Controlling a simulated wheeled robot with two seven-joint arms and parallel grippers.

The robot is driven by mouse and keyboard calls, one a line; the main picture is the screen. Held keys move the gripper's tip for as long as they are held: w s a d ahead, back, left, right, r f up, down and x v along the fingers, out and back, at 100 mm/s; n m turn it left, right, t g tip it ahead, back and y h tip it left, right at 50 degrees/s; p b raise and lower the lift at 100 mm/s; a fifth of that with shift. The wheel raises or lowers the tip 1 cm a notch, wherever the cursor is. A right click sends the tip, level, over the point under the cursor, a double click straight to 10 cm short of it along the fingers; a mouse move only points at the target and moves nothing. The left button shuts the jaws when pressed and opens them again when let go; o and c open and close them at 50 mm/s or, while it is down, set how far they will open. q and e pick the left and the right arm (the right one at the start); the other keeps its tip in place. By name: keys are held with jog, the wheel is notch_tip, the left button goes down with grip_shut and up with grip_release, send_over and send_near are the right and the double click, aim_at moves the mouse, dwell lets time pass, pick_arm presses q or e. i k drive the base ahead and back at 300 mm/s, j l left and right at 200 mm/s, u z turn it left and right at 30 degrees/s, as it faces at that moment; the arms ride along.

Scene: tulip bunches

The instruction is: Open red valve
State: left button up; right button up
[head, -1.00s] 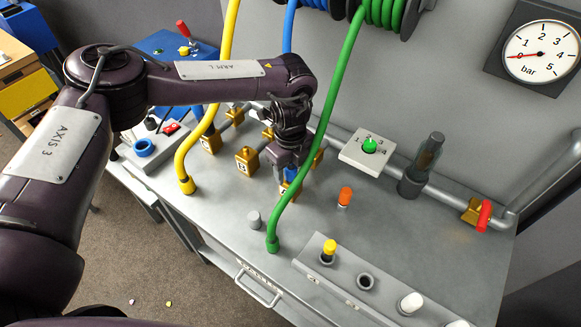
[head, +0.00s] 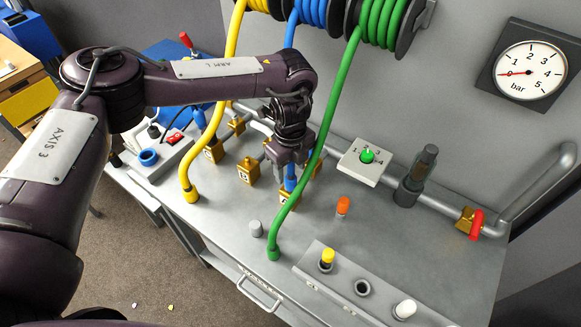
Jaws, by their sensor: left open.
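The red valve handle (head: 476,224) sits on a brass valve body (head: 465,219) on the grey pipe at the right of the bench. The handle stands across the pipe. My left gripper (head: 289,162) is far to the left of it, pointing down over the brass fittings. It is open, with the lower end of the blue hose (head: 290,184) directly at and below its fingers. The green hose passes partly in front, and I cannot tell whether the fingers touch the blue hose. My right gripper is not in view.
The pressure gauge (head: 529,72) needle points at 0. The green hose (head: 329,135), a switch box (head: 366,161) with a green knob and a dark upright cylinder (head: 419,172) stand between my gripper and the valve. An orange-capped peg (head: 343,206) stands on the bench (head: 400,240).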

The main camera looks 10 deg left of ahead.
aim_at(478, 215)
jog(key=k+l, duration=0.3)
jog(key=k, duration=0.15)
jog(key=k+l, duration=0.3)
jog(key=k, duration=0.15)
